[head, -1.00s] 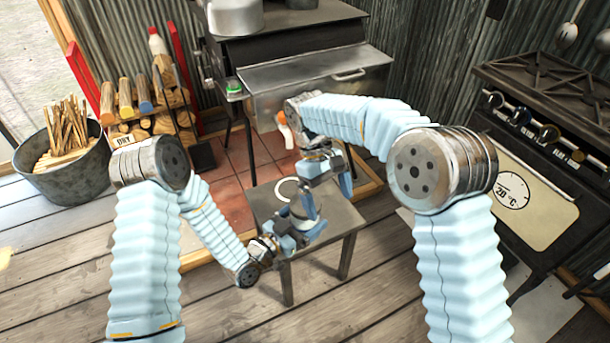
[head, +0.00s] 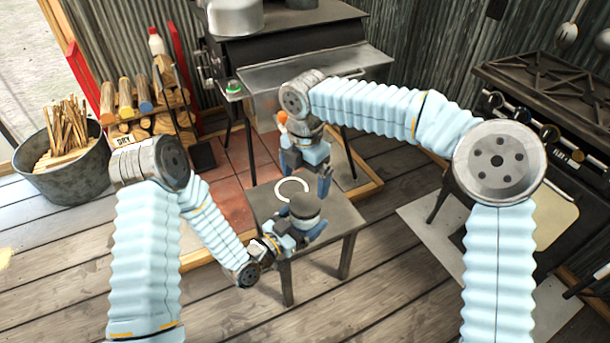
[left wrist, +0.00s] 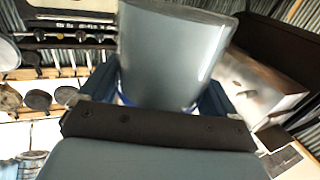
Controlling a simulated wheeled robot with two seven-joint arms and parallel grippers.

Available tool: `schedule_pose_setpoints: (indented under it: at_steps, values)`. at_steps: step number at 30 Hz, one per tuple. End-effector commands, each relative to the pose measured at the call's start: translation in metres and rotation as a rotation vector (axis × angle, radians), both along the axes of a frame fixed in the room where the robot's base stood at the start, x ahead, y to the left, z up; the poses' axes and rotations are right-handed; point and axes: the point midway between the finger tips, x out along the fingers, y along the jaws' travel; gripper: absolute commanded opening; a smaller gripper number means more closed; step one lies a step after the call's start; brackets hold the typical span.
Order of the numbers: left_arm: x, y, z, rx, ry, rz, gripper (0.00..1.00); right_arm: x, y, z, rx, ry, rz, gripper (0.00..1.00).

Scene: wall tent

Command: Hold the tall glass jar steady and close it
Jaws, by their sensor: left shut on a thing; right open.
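The tall glass jar (head: 305,208) stands on the small grey table, with its round dark grey top facing up. It looks upright. My left gripper (head: 296,231) is shut on the jar low on its side, and its fingers hide the lower part. In the left wrist view the jar (left wrist: 175,55) rises between the fingers as a smooth grey-blue wall. My right gripper (head: 323,188) is open and empty, pointing down, just above and behind the jar and apart from it. I cannot tell whether the lid is seated.
A pale ring (head: 292,191) shows on the small table (head: 262,207) behind the jar. A metal stove (head: 325,72) stands behind, and a black cooker (head: 535,120) is at the right. A bucket of sticks (head: 62,165) is at the left. The wooden floor in front is clear.

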Motion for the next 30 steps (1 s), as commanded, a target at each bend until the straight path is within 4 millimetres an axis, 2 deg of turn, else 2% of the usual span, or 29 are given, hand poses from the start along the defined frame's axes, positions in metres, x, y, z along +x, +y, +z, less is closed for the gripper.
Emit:
schedule_pose_setpoints:
  at_steps: [5, 18, 24, 30]
  values:
    - [0.0, 0.0, 0.001, -0.001, -0.003, 0.0, 0.05, 0.0, 0.0, -0.009, -0.002, 0.002, -0.001, 1.0]
    - [0.0, 0.0, 0.001, -0.001, -0.003, 0.0, 0.05, 0.0, -0.001, -0.071, -0.002, 0.003, -0.003, 1.0]
    - [0.0, 0.0, 0.001, -0.001, -0.003, 0.0, 0.05, 0.0, 0.0, -0.08, 0.0, 0.0, -0.003, 1.0]
    - [0.0, 0.0, 0.001, -0.001, -0.003, 0.0, 0.05, 0.0, 0.0, -0.08, 0.0, 0.0, -0.003, 1.0]
